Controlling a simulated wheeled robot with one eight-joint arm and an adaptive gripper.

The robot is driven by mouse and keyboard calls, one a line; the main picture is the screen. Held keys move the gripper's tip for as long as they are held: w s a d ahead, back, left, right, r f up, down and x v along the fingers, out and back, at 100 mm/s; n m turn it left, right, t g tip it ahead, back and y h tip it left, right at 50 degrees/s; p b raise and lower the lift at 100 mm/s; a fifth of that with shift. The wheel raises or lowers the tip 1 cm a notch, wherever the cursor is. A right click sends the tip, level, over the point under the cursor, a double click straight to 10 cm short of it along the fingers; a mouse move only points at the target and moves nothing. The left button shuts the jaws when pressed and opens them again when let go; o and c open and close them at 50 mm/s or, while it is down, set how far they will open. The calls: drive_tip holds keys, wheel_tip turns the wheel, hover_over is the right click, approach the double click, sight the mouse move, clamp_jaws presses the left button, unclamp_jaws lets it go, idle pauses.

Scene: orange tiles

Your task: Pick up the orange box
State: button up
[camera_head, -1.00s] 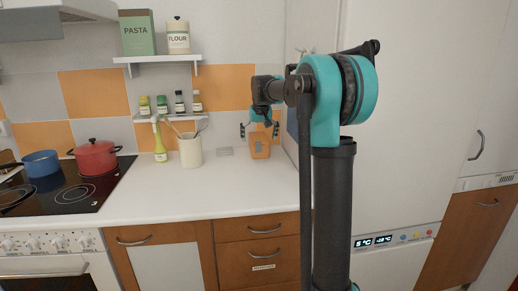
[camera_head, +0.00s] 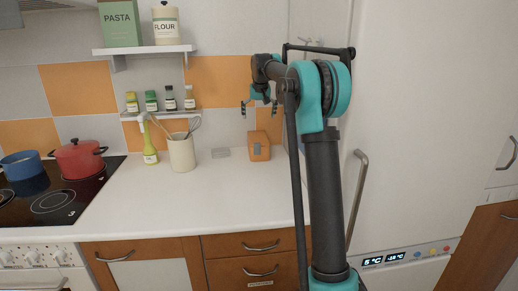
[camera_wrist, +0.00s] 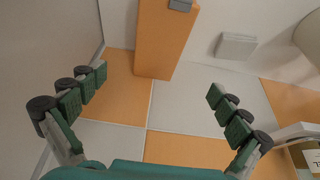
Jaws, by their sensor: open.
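The orange box (camera_head: 259,146) stands upright on the white counter against the tiled wall, with a grey patch on its front. In the wrist view the orange box (camera_wrist: 163,40) shows at the top centre, partly cut off by the frame edge. My gripper (camera_head: 259,109) is above the box in the head view, its fingers spread and apart from it. In the wrist view my gripper (camera_wrist: 157,88) is open and empty, with the box beyond the gap between the fingertips.
A cream utensil crock (camera_head: 182,153) and a yellow-green bottle (camera_head: 149,147) stand left of the box. A small grey item (camera_head: 220,153) lies between crock and box. A spice shelf (camera_head: 160,115) hangs above them. A tall white fridge (camera_head: 400,150) stands to the right. The front counter is clear.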

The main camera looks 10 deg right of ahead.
sight(258, 138)
drive_tip(key=x, duration=1)
drive_tip(key=shift+s+x, duration=0.1)
drive_tip(key=shift+x, duration=1.3)
drive_tip(key=shift+s+x, duration=0.15)
drive_tip(key=shift+x, duration=1.3)
drive_tip(key=shift+d, duration=0.15)
drive_tip(key=shift+c, duration=0.6)
drive_tip(key=c, duration=1.2)
drive_tip(key=shift+o, duration=0.2)
